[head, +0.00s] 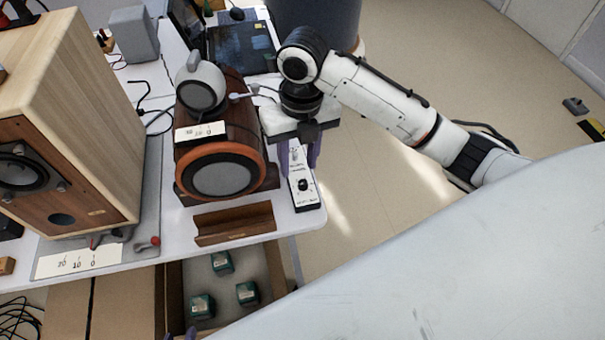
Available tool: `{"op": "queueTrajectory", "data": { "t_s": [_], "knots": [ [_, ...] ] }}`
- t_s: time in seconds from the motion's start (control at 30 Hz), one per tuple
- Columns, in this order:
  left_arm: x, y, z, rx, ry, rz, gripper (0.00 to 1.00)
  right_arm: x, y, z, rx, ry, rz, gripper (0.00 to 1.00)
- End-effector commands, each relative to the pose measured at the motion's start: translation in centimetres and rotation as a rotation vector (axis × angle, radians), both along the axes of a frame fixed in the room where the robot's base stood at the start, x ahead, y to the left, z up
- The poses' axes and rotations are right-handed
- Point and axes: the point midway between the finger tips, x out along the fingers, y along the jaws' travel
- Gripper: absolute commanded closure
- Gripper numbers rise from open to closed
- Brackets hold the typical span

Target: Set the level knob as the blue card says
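A small white control box (306,199) with a black knob (303,185) and fine print sits at the table's right front corner. The knob's setting is too small to read. My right gripper (299,163) is over the far part of the box, its purple fingers spread apart on either side; the knob shows just in front of them. Whether the fingers touch the box is unclear. Purple tips of my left gripper (181,335) barely show at the bottom edge. I see no blue card; pale cards with numbers lie on the wooden cylinder speaker (199,132) and at the front left (78,262).
The orange-rimmed cylinder speaker (222,178) stands left of the box, with an empty wooden holder (235,223) in front. A large wooden speaker (98,130) stands at left. Below the table, an open carton holds several green boxes (247,293).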

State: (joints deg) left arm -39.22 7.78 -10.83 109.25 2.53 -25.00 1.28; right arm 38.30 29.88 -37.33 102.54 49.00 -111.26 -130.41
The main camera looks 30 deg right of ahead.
Motion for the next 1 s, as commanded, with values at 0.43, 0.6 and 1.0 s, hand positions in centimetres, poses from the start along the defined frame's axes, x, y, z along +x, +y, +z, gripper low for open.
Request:
{"op": "queueTrajectory", "data": {
  "t_s": [0.43,0.6,1.0],
  "knots": [
    [0.0,-0.1,0.1,-0.001,-0.001,-0.002,0.69,1.0,-1.6,-1.6,-0.033,0.026,0.181,0.64],
    [0.0,-0.1,0.2,-0.001,-0.002,-0.002,0.69,1.0,-1.5,-4.8,-0.032,0.024,0.179,0.64],
    [0.0,-0.1,0.4,-0.003,-0.003,-0.002,0.69,1.1,-1.5,-8.3,-0.034,0.019,0.179,0.64]
  ]
}}
